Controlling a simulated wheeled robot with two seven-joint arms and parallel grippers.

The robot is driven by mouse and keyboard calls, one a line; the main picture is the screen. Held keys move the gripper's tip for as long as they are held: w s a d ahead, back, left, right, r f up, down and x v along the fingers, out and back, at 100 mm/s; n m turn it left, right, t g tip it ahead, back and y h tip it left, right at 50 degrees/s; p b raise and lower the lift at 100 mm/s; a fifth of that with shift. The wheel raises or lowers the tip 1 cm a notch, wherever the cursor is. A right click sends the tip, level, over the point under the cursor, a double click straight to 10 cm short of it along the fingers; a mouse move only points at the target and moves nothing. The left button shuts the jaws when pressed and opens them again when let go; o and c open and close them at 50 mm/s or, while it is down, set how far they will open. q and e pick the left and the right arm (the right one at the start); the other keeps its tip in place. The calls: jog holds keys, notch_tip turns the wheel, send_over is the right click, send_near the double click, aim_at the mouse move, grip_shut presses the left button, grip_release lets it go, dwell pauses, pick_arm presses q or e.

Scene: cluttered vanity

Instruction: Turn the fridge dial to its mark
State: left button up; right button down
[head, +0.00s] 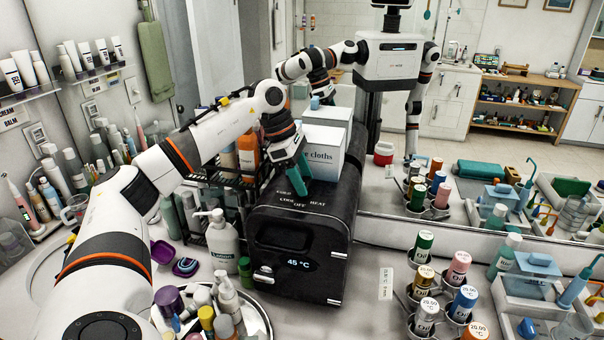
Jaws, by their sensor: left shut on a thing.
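The black mini fridge (330,215) stands on the counter in the middle of the head view. Its front display reads 45 °C. White words, including COLD, COOL, OFF and HEAT, are printed on its top near the front. My left gripper (298,178) reaches in from the left, with its teal fingers down at these words. It is shut on the fridge dial, which the fingers hide. The dial's pointer and the mark it faces cannot be made out. My right gripper is out of view.
White boxes (325,141), one lettered "cloths", stand on the fridge behind my gripper. A pump bottle (222,240) and a dark rack of bottles crowd its left side. Labelled cans in a wire holder (408,297) stand at right. A mirror behind reflects my body and the room.

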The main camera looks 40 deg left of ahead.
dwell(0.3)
pick_arm(q)
jog(key=o, duration=1)
jog(key=shift+b+v, duration=0.5)
jog(key=shift+v, duration=5.55)
jog(key=shift+a, duration=0.1)
